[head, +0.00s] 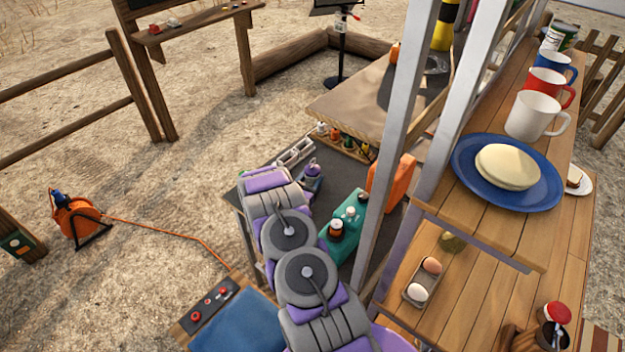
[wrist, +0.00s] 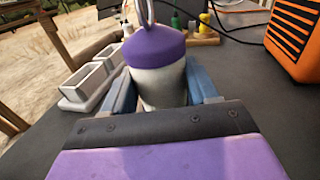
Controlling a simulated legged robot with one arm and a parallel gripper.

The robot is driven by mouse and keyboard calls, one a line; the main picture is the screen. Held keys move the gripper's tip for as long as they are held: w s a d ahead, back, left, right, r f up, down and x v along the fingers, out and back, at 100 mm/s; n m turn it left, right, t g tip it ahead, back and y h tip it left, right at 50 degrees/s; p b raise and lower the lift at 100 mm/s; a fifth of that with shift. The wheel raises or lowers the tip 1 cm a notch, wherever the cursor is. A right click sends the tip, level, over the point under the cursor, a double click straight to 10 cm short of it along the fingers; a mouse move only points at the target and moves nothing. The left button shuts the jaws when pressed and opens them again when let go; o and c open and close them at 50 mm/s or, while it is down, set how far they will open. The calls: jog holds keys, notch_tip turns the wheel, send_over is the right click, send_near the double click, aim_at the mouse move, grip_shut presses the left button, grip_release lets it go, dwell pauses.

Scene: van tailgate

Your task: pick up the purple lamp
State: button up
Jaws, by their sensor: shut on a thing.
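The purple lamp (wrist: 157,50) has a purple cap, a pale body and a metal loop handle on top. In the wrist view it stands upright between the blue fingers of my gripper (wrist: 162,92), which are shut on its sides. The lamp's lower part is hidden behind my gripper. In the head view the lamp (head: 312,171) shows small at the end of my arm, over the dark tabletop, with my gripper (head: 309,184) around it. I cannot tell whether its base touches the surface.
A pale divided tray (wrist: 92,78) is close to the lamp's left. An orange case (wrist: 293,38) stands to the right. Small bottles (wrist: 190,24) are behind. In the head view a teal carrier (head: 338,248) with jars is near my arm, beside a metal post (head: 383,150).

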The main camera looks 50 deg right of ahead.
aim_at(308, 174)
jog(key=shift+d, duration=0.2)
jog(key=shift+a+r, duration=0.15)
jog(key=shift+r, duration=0.45)
jog(key=r+p, duration=0.1)
jog(key=a+r, duration=0.1)
jog(key=shift+r+p, duration=0.35)
jog(key=shift+p, duration=0.05)
jog(key=w+r+p+v, duration=0.1)
jog(key=p+v, duration=0.2)
jog(key=v, duration=1.2)
jog(key=shift+a, duration=0.2)
